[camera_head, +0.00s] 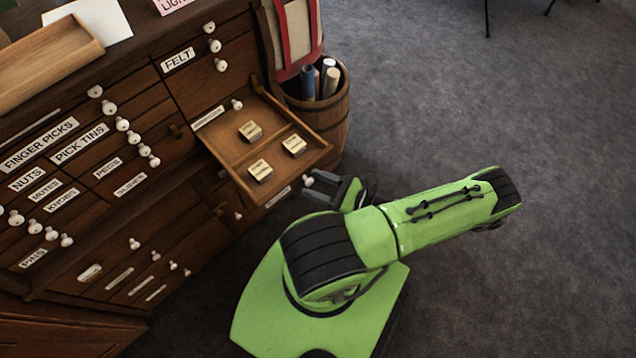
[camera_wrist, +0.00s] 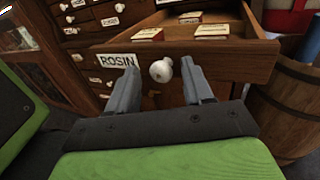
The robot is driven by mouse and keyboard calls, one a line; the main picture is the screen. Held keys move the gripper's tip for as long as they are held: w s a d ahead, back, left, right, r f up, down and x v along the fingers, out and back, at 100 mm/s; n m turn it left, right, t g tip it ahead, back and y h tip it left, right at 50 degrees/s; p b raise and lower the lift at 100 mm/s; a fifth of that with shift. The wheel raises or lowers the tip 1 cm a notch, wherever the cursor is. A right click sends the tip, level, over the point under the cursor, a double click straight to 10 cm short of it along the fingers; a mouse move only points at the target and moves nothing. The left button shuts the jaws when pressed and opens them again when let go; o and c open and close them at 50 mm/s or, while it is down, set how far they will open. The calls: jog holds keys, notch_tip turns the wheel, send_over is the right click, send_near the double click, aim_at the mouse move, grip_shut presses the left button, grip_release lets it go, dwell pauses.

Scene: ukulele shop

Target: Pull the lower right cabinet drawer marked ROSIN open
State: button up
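The ROSIN drawer (camera_head: 322,158) stands pulled out from the right part of the wooden cabinet (camera_head: 150,100), with three small boxes (camera_head: 260,170) inside. In the wrist view its front (camera_wrist: 235,62) carries the ROSIN label (camera_wrist: 117,61) and a round white knob (camera_wrist: 161,70). My gripper (camera_head: 310,186) is at the drawer's front, low on its outer side. In the wrist view its two fingers (camera_wrist: 160,72) are apart, one on each side of the knob, with visible gaps. Whether the fingertips reach past the knob is hard to tell.
A wooden barrel (camera_head: 335,120) with rolled tubes (camera_head: 329,82) stands close behind the open drawer. The cabinet has several other labelled drawers with white knobs. A wooden tray (camera_head: 45,65) lies on its top.

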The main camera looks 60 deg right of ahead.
dwell(0.3)
jog(key=s+d, duration=0.1)
jog(key=s, duration=1.4)
jog(key=shift+s+d, duration=0.35)
jog(key=shift+r, duration=0.1)
